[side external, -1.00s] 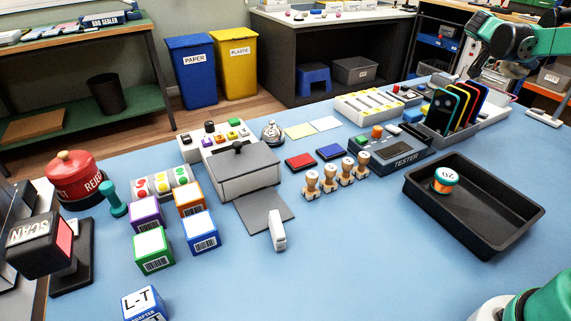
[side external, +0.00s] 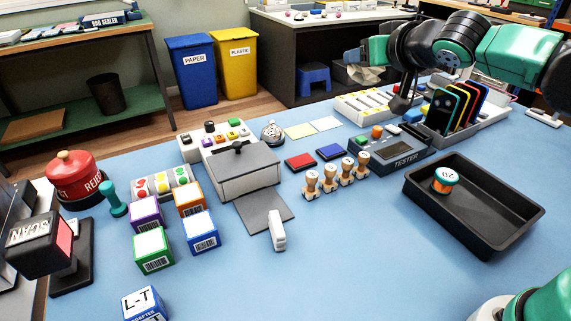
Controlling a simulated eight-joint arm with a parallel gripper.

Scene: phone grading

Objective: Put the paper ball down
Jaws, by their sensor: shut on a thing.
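The paper ball (side external: 362,74) is a crumpled beige lump at the upper right in the side external view. My gripper (side external: 377,78) is shut on it and holds it in the air, in front of the dark opening under the far bench as seen here. Part of the ball is hidden by the gripper. The blue work table (side external: 345,245) lies below and toward the camera.
A blue PAPER bin (side external: 194,85) and a yellow PLASTIC bin (side external: 237,75) stand on the floor at the back. A black tray (side external: 448,222) with a round roll in it is at right. A phone rack (side external: 440,131) and a tester (side external: 398,153) are near my arm. The front middle of the table is clear.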

